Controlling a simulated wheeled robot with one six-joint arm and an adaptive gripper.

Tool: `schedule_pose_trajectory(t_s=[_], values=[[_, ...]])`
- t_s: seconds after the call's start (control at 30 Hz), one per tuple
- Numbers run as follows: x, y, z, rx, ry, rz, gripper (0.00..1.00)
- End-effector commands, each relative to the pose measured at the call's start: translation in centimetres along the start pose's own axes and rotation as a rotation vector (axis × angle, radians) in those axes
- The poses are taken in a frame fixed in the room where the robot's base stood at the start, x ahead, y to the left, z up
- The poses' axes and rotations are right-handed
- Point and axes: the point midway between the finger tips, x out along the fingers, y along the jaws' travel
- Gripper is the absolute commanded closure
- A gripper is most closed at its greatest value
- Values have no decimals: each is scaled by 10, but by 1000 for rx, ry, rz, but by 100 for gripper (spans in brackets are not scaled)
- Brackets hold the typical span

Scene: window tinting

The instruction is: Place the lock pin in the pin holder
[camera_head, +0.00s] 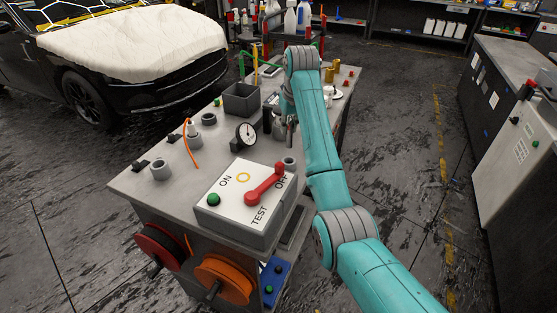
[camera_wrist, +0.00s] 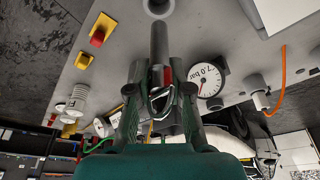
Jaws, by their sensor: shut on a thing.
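My gripper (camera_wrist: 160,84) is shut on a dark grey cylindrical pin, the lock pin (camera_wrist: 159,43), in the wrist view. The pin's free end points toward a grey ring-shaped socket (camera_wrist: 158,12), likely the pin holder, at the top edge of that view. The pin's end appears just short of the socket's opening; I cannot tell the height between them. In the head view my gripper (camera_head: 283,128) is low over the bench beside the gauge, and the socket (camera_head: 290,163) stands behind the control box. The pin is hard to make out there.
A pressure gauge (camera_head: 246,133) stands close left of my gripper. The control box (camera_head: 245,200) with a red lever (camera_head: 265,185) is at the near end of the bench (camera_head: 130,183). Other grey sockets (camera_head: 160,169) and a dark bin (camera_head: 241,100) stand around.

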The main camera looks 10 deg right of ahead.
Motion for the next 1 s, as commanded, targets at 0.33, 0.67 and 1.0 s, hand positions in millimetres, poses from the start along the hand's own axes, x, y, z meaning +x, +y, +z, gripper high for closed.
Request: schedule_pose_trajectory(t_s=[0.33, 0.67, 1.0], values=[[50, -1, 14, -1, -1, 0, 100], [84, -1, 24, -1, -1, 0, 100], [87, -1, 25, -1, -1, 0, 100]])
